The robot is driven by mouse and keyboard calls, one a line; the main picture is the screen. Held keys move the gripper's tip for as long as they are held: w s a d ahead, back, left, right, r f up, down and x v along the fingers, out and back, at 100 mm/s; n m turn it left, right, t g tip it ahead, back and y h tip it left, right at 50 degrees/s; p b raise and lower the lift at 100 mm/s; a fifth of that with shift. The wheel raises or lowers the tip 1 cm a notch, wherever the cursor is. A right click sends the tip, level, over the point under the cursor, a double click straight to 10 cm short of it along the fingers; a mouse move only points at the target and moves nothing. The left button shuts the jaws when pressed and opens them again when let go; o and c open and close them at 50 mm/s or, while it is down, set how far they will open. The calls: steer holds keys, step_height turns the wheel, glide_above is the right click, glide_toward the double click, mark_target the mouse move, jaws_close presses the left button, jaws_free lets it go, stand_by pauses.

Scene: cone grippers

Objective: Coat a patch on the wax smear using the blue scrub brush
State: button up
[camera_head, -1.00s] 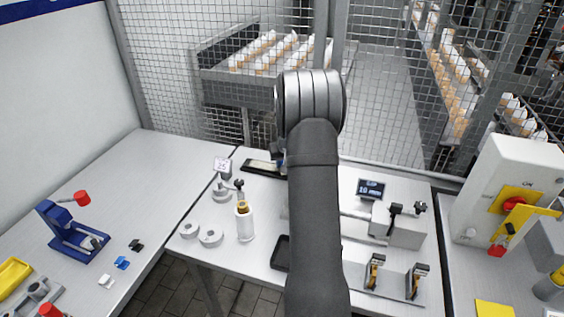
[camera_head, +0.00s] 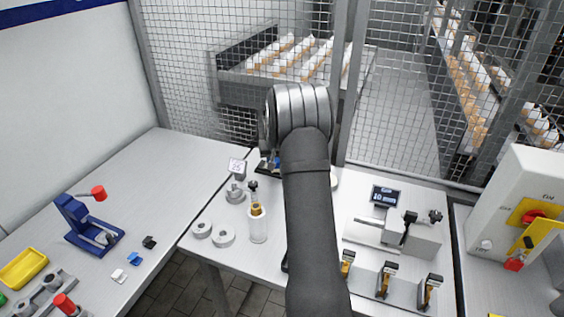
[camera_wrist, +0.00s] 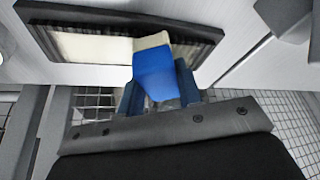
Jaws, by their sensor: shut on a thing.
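The blue scrub brush (camera_wrist: 155,73) is in my gripper (camera_wrist: 160,90), between its dark blue fingers in the wrist view. Its cream bristle end points up the picture, over a dark-framed flat panel (camera_wrist: 20,10). The panel's left part bears a pale cream layer, probably the wax smear (camera_wrist: 85,47); its right part looks dark and streaked. The bristles overlap the border between the two parts; I cannot tell if they touch. In the head view my arm hides most of the gripper, brush and panel; only a little blue shows beside the wrist.
A white bottle (camera_head: 257,226), grey rings (camera_head: 222,235) and a small sign (camera_head: 237,166) stand left of my arm. A grey fixture with a display (camera_head: 385,196) stands to its right. Wire mesh fencing (camera_head: 185,75) rises behind the table.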

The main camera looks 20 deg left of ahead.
steer(key=shift+a, duration=2.4)
step_height(320, 180, up, 8)
steer(key=shift+d, duration=0.1)
steer(key=d+m+h, duration=0.2)
steer(key=d+m, duration=0.2)
steer(key=d, duration=1.6)
steer(key=s+d+m, duration=0.2)
steer(key=s+d, duration=0.2)
steer(key=d, duration=0.5)
steer(key=s+d+m+h, duration=0.1)
steer(key=s+d+m, duration=0.2)
steer(key=d, duration=0.7)
steer(key=shift+s+d+f+h, duration=0.15)
steer(key=shift+s+f+h, duration=0.15)
steer(key=shift+s+f, duration=0.25)
steer(key=shift+r, duration=0.1)
